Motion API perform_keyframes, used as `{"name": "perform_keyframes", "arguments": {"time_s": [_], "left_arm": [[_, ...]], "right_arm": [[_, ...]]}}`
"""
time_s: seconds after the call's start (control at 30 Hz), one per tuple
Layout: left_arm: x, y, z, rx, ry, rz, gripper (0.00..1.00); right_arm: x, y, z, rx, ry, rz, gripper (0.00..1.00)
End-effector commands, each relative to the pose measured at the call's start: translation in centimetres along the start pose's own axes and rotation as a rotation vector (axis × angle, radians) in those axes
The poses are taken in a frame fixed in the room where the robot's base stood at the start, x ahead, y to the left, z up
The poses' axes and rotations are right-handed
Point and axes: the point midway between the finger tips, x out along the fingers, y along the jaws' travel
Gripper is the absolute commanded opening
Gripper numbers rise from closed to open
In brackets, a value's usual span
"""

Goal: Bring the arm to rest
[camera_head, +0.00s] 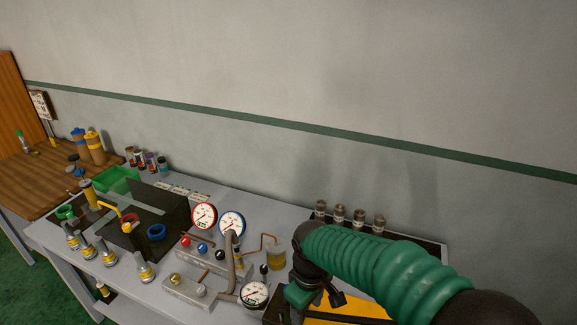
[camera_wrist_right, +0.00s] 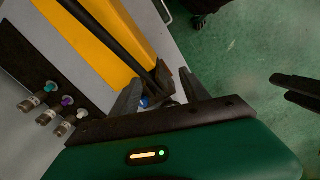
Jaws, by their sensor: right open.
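My right arm, with a green ribbed sleeve, reaches in from the lower right of the head view and bends down at its wrist. Its gripper (camera_head: 325,297) is partly hidden there, over the right part of the bench. In the right wrist view the right gripper (camera_wrist_right: 162,88) has its two dark fingers apart. I see nothing clamped between them. A yellow part with a black bar (camera_wrist_right: 112,40) lies beyond the fingers. A dark two-pronged shape (camera_wrist_right: 298,90) at the right edge may be my left gripper; its jaw state is unclear. No left arm shows in the head view.
The grey bench (camera_head: 205,180) holds a red-rimmed gauge (camera_head: 204,216), a blue-rimmed gauge (camera_head: 232,223), a lower gauge (camera_head: 255,293) and a green bin (camera_head: 118,179). Several small cylinders stand behind my wrist.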

Motion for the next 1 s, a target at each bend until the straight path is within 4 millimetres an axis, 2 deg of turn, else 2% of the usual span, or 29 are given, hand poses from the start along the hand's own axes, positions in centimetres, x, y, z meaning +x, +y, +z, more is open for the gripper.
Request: {"name": "perform_keyframes", "arguments": {"time_s": [0.37, 0.5, 0.63, 0.67, 0.7, 0.8, 0.9, 1.0], "left_arm": [[0.0, 0.0, 0.0, 0.0, 0.0, 0.0, 0.54], [0.0, 0.0, 0.0, 0.0, 0.0, 0.0, 0.54], [0.0, 0.0, 0.0, 0.0, 0.0, 0.0, 0.54], [0.8, 0.0, 0.2, 0.0, 0.001, 0.0, 0.54], [2.9, 0.0, 0.6, 0.0, 0.002, 0.0, 0.54], [4.5, 0.0, 1.1, 0.0, -0.002, 0.0, 0.54], [5.1, 0.0, 1.2, 0.0, -0.001, 0.0, 0.54], [4.8, 0.0, 1.1, 0.0, 0.0, 0.0, 0.54]], "right_arm": [[2.2, 1.9, 10.1, 0.407, 0.077, 0.052, 0.54], [3.3, 1.8, 15.0, 0.611, 0.121, 0.069, 0.54], [4.5, 0.8, 20.0, 0.832, 0.174, 0.085, 0.54], [5.5, 0.6, 20.7, 0.864, 0.183, 0.087, 0.54], [7.6, 0.8, 20.3, 0.851, 0.182, 0.087, 0.54], [9.2, 0.7, 20.2, 0.846, 0.179, 0.086, 0.54], [9.8, 0.7, 20.2, 0.844, 0.179, 0.086, 0.54], [9.6, 0.7, 20.2, 0.843, 0.178, 0.085, 0.54]]}}
